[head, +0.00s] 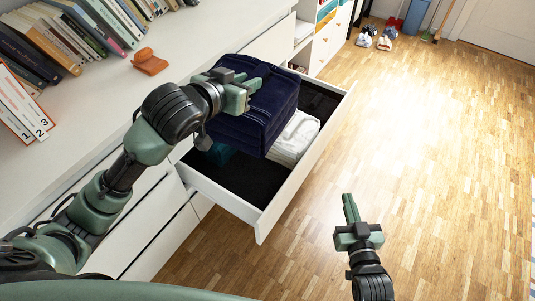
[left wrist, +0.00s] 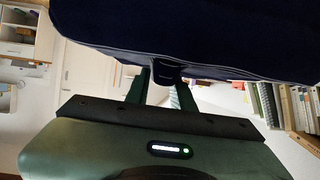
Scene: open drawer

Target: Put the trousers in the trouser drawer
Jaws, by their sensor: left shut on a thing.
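The trousers are a dark blue folded bundle (head: 268,110), held over the open drawer (head: 300,178). My left gripper (head: 245,92) is shut on the upper left edge of the bundle. In the left wrist view, a fold of the trousers (left wrist: 168,72) sits between the fingers, and the dark cloth (left wrist: 200,35) fills the top. The bundle hides part of the drawer's inside, and I cannot tell whether it touches the things below. My right gripper (head: 349,207) is empty over the floor, right of the drawer, with its fingers together.
In the drawer lie white folded cloth (head: 296,138) at the right and a teal item (head: 219,153) at the left. The dark drawer bottom (head: 248,180) is bare in front. Books (head: 60,40) and an orange object (head: 150,62) lie on the white top.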

